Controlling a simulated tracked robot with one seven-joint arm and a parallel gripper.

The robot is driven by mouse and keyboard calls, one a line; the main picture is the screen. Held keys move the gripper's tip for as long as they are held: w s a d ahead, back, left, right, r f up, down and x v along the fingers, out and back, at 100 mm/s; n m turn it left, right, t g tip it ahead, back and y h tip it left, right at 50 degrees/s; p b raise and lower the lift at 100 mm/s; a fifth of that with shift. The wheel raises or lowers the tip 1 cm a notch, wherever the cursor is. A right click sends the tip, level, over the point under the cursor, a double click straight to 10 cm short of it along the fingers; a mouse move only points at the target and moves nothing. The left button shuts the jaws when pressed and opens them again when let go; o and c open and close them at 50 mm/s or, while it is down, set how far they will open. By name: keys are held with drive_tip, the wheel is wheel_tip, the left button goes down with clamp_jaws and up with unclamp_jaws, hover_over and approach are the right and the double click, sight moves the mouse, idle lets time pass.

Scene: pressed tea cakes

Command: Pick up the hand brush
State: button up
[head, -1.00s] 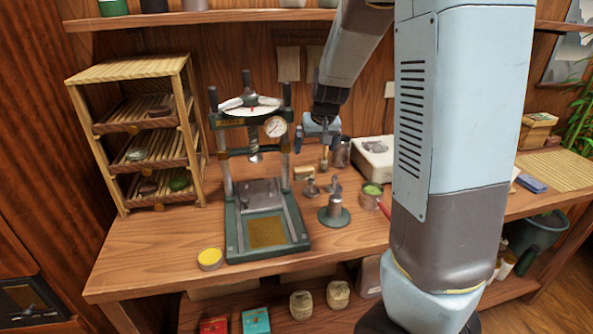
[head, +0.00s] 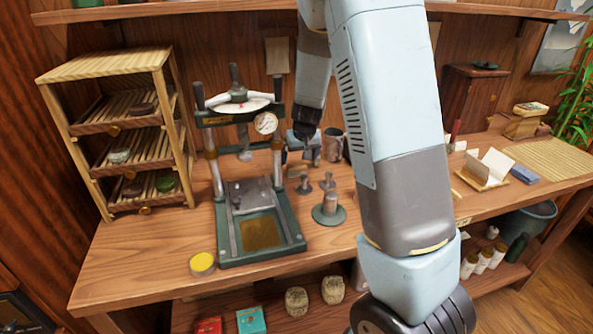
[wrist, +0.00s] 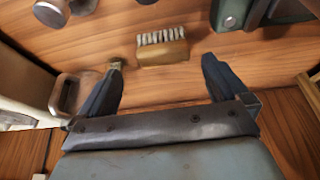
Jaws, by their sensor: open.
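The hand brush (wrist: 164,52) lies on the wooden bench in the wrist view, with a tan wooden body and pale bristles pointing away from me. My gripper (wrist: 161,68) is open and empty, one finger on each side of the brush's near side. The brush lies at and just beyond the fingertips, and I see no contact. In the head view, my gripper (head: 308,150) hangs over the back of the bench, right of the press. A small tan block there (head: 296,171) looks like the brush, partly hard to make out.
The green press (head: 262,252) stands left of my gripper. A metal mug (head: 332,146) stands close on the right; it shows at left in the wrist view (wrist: 66,94). Metal stamps (head: 328,208) stand in front. A slatted rack (head: 104,66) is far left.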

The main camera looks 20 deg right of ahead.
sight(297, 164)
drive_tip(key=shift+a+x, duration=0.15)
drive_tip(key=shift+x, duration=1.2)
drive_tip(key=shift+a+x, duration=0.15)
drive_tip(key=shift+x, duration=1.15)
drive_tip(key=c, duration=1)
drive_tip(key=shift+r, duration=0.1)
